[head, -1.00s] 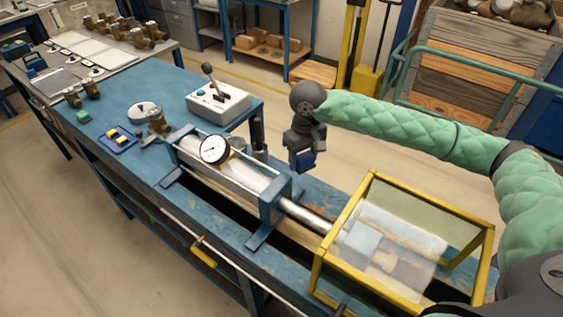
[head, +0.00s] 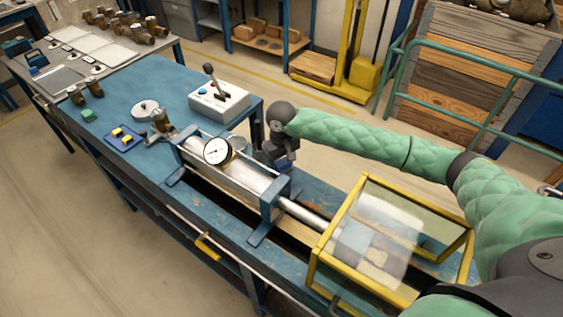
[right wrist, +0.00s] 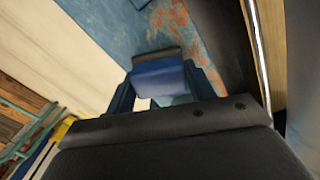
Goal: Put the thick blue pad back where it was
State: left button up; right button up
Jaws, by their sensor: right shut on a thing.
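My right gripper (head: 282,160) is shut on the thick blue pad (right wrist: 160,78), which sits between its two fingers in the right wrist view. In the head view only a small part of the blue pad (head: 286,164) shows below the dark wrist. The gripper is beside the metal cylinder (head: 245,180), on its far side, above the blue bench (head: 318,194). A blue tray (head: 122,139) with small yellow pieces lies on the bench further left. My left gripper is not in view.
A dial gauge (head: 217,150) stands on the cylinder. A white control box (head: 219,101) with a lever is at the back of the bench. A yellow-framed clear guard (head: 335,222) covers the rod end at the right.

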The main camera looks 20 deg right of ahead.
jog(key=shift+f, duration=0.7)
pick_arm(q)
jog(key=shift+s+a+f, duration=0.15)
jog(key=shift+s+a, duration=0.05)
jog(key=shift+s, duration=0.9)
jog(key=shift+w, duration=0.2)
pick_arm(e)
jog(key=shift+f, duration=0.1)
jog(key=o, duration=0.8)
jog(key=shift+c, duration=0.2)
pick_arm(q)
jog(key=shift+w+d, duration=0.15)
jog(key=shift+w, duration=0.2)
pick_arm(e)
jog(key=shift+o, duration=1.4)
